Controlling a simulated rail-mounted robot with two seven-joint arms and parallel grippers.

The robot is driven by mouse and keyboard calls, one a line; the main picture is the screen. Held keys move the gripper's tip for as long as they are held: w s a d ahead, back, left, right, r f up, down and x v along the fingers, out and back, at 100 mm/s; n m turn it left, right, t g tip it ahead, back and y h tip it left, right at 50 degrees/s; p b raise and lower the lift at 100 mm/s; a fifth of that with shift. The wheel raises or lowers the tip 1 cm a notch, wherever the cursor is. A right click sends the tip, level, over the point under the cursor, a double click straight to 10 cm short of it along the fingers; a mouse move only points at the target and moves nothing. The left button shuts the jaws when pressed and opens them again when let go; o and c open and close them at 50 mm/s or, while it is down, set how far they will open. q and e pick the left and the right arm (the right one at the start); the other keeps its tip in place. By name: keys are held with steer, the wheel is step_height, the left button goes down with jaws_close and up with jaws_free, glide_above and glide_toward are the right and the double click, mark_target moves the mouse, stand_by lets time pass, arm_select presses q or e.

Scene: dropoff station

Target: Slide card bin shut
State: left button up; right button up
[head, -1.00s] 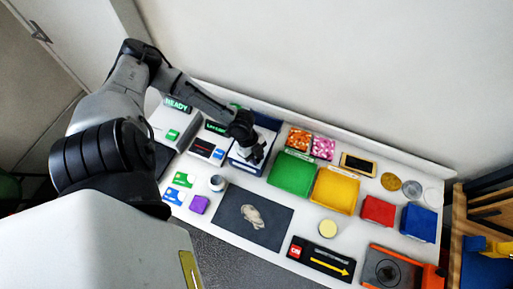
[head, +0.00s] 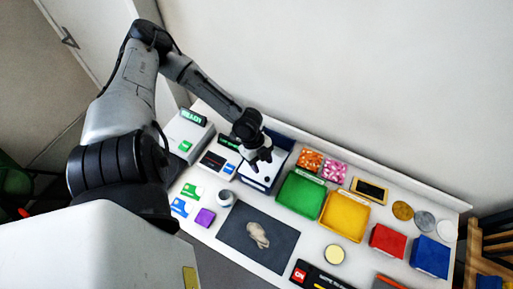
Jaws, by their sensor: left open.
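A dark blue and white box (head: 277,164), which looks like the card bin, stands at the back of the white table, left of the green tray. My left gripper (head: 259,163) is open, pointing down over the box's white part. It hides part of the box, and I cannot tell whether its fingers touch it. How far the bin is slid out cannot be made out. My right gripper is not in view.
A green tray (head: 301,195) and a yellow tray (head: 345,217) stand right of the box. A card reader (head: 216,162) is to its left. A dark mat (head: 247,239) with a beige item (head: 257,235) lies in front. A small round jar (head: 226,198) stands near the mat.

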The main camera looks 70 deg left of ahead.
arm_select(q)
steer(key=v, duration=0.6)
steer(key=shift+r, duration=0.4)
steer(key=shift+a, duration=0.15)
